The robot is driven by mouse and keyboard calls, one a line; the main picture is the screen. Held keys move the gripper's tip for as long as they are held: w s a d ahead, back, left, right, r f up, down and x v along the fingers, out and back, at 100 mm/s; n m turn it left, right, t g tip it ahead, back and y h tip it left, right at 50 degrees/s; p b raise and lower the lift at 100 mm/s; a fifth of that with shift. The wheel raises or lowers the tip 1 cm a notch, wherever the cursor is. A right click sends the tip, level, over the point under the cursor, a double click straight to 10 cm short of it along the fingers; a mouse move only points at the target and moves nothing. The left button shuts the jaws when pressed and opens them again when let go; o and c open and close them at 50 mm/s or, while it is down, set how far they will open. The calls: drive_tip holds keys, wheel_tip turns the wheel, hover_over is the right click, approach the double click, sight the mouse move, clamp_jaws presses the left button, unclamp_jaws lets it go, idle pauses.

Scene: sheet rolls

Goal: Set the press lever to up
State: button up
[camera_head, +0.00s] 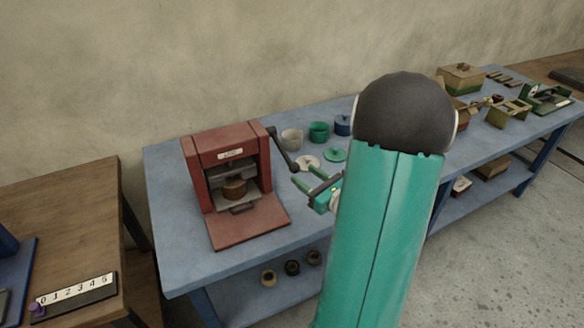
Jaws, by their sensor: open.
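The red press (229,142) stands on the blue bench with its front flap folded down. Its dark lever (281,148) is on the right side and slants down and to the right from its upper end near the top of the press. My gripper (302,180) is open, with green fingers, just below and right of the lever's lower end. I cannot tell whether a finger touches the lever. My arm hides the bench to the right of the gripper.
A brown round piece (234,188) sits inside the press. Behind my gripper are a grey cup (292,139), a green cup (319,131), a blue pot (342,126) and lids (334,155). A wooden table (75,215) stands at left, apart from the blue bench (166,165).

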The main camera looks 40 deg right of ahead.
sight(296, 170)
drive_tip(key=w, duration=0.6)
drive_tip(key=shift+a, duration=0.1)
clamp_jaws()
